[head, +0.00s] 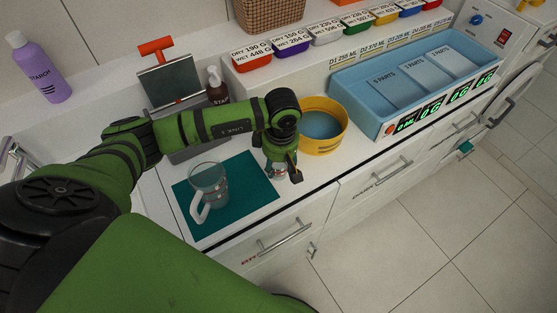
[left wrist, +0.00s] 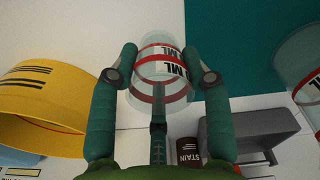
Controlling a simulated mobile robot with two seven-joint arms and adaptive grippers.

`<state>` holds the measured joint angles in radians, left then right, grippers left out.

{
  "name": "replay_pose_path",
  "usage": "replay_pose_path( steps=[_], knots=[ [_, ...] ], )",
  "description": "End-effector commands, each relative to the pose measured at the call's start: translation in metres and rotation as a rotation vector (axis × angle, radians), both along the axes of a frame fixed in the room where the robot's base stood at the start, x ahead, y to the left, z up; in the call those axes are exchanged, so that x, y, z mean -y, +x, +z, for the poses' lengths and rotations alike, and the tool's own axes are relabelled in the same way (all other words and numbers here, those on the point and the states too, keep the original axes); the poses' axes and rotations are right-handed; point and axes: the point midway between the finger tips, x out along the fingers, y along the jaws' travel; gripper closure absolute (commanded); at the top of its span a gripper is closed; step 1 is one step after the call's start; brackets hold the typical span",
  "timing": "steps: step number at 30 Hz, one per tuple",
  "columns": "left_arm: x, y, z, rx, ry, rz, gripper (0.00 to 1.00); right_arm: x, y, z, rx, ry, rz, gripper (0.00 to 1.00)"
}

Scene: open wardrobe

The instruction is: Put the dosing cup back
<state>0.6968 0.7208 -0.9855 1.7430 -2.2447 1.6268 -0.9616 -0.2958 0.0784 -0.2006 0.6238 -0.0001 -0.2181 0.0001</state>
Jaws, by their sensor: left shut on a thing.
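My left gripper (head: 284,172) is shut on a clear dosing cup, low over the counter between the teal mat (head: 254,203) and the yellow tub. In the left wrist view, the gripper's two fingers (left wrist: 160,68) press on either side of the dosing cup (left wrist: 160,50), which has red bands and "ML" lettering. In the head view the arm and fingers hide most of the cup, and I cannot tell whether it touches the counter. My right gripper is not in view.
A clear jug (head: 210,183) with a handle stands on the mat. The yellow tub (head: 343,136) stands close right of my gripper. A blue tray with displays (head: 366,112) is farther right. A brown bottle (head: 217,88) and a grey scale-like stand are behind my arm.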

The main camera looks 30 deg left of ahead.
Motion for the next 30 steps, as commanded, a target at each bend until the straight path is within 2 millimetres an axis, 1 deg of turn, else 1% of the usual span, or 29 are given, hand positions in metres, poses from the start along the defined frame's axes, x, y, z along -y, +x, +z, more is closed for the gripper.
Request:
replay_pose_path(
  steps=[4, 9, 10, 11, 20, 24, 25, 26, 29, 30],
  knots=[
    [0.0, 0.0, 0.0, 0.0, 0.0, -0.001, 0.86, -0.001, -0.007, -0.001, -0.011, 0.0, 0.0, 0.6],
    [0.0, 0.0, -0.005, 0.0, 0.0, -0.001, 0.86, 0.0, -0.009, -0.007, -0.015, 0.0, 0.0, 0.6],
    [0.0, 0.0, -0.003, 0.0, 0.0, -0.001, 0.4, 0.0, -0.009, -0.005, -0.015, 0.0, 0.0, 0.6],
    [0.0, 0.0, -0.003, 0.0, 0.0, -0.001, 0.28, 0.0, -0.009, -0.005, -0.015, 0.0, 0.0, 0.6],
    [0.0, 0.0, -0.003, 0.0, 0.0, -0.001, 0.27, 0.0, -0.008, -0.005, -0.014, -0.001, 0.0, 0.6],
    [0.0, 0.0, 0.003, 0.0, 0.0, 0.0, 0.27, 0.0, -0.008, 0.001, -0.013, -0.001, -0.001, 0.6],
    [0.0, 0.001, 0.004, 0.002, 0.0, -0.001, 0.27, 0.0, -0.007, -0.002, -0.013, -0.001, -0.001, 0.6],
    [0.0, 0.001, 0.006, 0.004, -0.001, -0.001, 0.27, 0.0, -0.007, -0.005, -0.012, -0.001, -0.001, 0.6],
    [0.001, 0.001, 0.023, 0.007, 0.001, -0.002, 0.27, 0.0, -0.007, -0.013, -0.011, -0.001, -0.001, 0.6],
    [0.002, 0.002, 0.032, 0.008, -0.001, -0.002, 0.27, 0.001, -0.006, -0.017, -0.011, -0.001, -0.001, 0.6]
  ],
)
